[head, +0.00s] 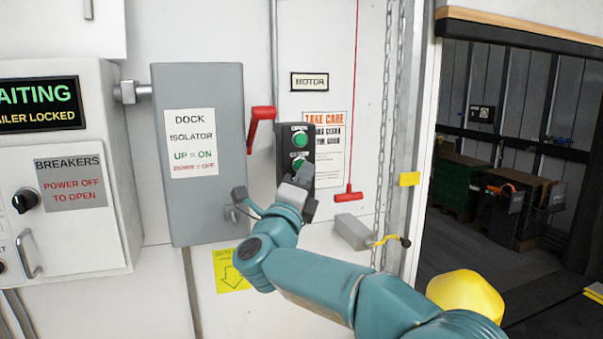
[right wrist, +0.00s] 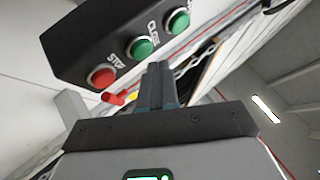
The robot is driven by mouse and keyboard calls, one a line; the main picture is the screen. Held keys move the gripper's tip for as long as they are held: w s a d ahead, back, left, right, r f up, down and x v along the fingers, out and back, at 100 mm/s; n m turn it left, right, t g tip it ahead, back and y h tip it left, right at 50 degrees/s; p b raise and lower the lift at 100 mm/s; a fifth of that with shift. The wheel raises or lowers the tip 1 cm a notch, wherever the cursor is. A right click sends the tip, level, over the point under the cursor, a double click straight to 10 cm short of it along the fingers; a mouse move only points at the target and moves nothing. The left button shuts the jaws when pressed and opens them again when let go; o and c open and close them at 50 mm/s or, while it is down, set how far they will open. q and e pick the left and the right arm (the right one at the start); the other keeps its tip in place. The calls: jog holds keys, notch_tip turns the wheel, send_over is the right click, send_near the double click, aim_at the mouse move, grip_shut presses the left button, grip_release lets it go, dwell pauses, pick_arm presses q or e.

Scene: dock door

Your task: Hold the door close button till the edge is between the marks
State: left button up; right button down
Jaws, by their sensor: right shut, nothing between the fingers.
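The dark button box (head: 283,150) is on the wall in the head view. Two green buttons show there, the upper one (head: 300,139) and the close button (head: 298,162). In the right wrist view the close button (right wrist: 140,46) sits between the red stop button (right wrist: 103,77) and another green button (right wrist: 178,20). My right gripper (head: 303,174) is shut and empty, in front of the box's lower part, hiding the stop button. Its fingertips (right wrist: 157,66) appear close to the close button; contact cannot be told. A door edge (head: 520,28) crosses the doorway's top. A yellow mark (head: 409,179) is on the frame.
A grey isolator box (head: 205,215) with a red lever (head: 260,122) stands left of the buttons. A chain (head: 386,120) and a red pull cord (head: 354,90) hang to the right. The dark doorway beyond holds stacked crates (head: 459,185).

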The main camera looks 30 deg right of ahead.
jog(key=s+b, duration=0.2)
jog(key=s+a+b, duration=0.1)
jog(key=s+b, duration=0.1)
jog(key=s, duration=0.1)
jog(key=shift+a+b, duration=0.1)
jog(key=shift+b, duration=0.25)
dwell(0.6)
